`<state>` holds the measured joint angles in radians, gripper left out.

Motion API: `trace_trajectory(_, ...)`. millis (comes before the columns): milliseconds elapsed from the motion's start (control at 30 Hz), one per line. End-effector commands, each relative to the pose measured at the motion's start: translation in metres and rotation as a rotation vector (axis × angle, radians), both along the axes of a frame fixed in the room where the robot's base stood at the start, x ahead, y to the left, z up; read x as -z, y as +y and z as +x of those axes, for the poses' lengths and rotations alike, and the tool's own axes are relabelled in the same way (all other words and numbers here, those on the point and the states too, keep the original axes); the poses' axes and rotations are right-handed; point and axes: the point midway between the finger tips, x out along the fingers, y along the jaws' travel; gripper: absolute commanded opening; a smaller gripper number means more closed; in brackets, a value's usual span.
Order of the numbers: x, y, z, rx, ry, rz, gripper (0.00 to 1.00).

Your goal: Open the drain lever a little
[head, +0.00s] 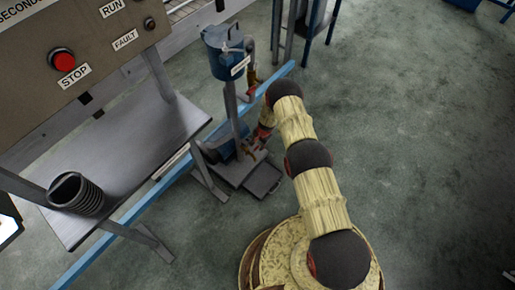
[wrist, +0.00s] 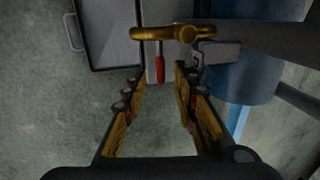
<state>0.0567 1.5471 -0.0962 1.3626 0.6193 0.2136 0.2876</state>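The drain lever (wrist: 160,70) is a short red handle below a brass valve pipe (wrist: 160,33) in the wrist view. My gripper (wrist: 160,76) is open, with its two yellow fingers apart. In the picture, the lower end of the lever shows between the fingertips, with a gap on both sides; I cannot tell the depth between them. In the head view my arm reaches down beside the blue oil unit (head: 225,58), and my gripper (head: 261,138) is small there. I cannot make out the lever clearly in that view.
A dark drip tray (wrist: 108,38) lies on the floor beside the valve and also shows in the head view (head: 263,180). A blue tank (wrist: 240,65) stands close at the right of the wrist view. A workbench (head: 125,140) with a ribbed black container (head: 88,196) is at left.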

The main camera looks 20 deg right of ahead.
Motion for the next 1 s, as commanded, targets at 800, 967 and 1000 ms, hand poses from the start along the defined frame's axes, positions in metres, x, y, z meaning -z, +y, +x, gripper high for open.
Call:
trace_trajectory(800, 0.018, 0.002, 0.003, -0.001, 0.0, 0.001, 0.11)
trace_trajectory(967, 0.018, 0.002, 0.003, -0.001, 0.0, 0.0, 0.02)
trace_trajectory(1000, 0.018, 0.002, 0.003, -0.001, 0.0, 0.001, 0.0)
